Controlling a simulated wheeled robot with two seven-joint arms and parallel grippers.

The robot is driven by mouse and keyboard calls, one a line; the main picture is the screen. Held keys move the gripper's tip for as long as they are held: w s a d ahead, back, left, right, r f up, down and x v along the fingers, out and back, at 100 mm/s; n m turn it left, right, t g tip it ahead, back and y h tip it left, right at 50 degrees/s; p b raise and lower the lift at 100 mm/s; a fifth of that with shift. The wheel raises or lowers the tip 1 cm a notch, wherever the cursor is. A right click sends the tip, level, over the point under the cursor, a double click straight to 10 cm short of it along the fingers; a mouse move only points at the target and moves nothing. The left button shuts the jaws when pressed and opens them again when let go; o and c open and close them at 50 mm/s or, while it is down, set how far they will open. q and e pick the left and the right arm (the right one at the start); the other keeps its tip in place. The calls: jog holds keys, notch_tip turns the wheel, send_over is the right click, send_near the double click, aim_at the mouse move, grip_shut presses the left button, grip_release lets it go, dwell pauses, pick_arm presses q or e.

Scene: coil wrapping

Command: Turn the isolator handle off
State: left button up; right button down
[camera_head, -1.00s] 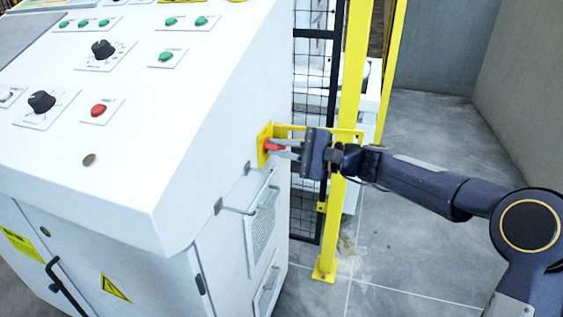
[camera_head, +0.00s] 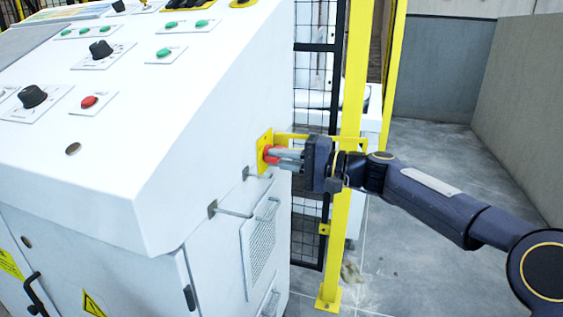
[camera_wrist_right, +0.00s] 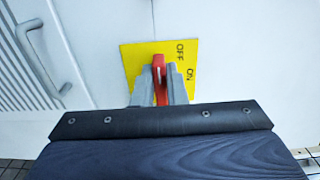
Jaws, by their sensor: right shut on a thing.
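The red isolator handle (camera_head: 270,155) sits on a yellow plate (camera_head: 264,144) on the side wall of the white control cabinet. My right gripper (camera_head: 285,158) is shut on the handle, coming in from the right. In the right wrist view the red handle (camera_wrist_right: 159,77) stands between the two grey fingers of my right gripper (camera_wrist_right: 160,88). The yellow plate (camera_wrist_right: 135,62) there shows the words OFF and ON to the right of the handle. The fingers hide part of the handle. My left gripper is not in view.
The white cabinet (camera_head: 110,180) fills the left, with knobs and buttons on top. A vent panel with a bar handle (camera_head: 262,235) is below the plate. A yellow post (camera_head: 349,120) and black mesh fence stand close behind my gripper. Floor at right is clear.

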jog(key=shift+f, duration=0.1)
jog(key=c, duration=1.5)
grip_release()
jog(key=shift+o, duration=0.2)
jog(key=p+v, duration=0.1)
jog(key=v, duration=0.6)
jog(key=shift+s+d, duration=0.15)
jog(key=shift+d, duration=0.2)
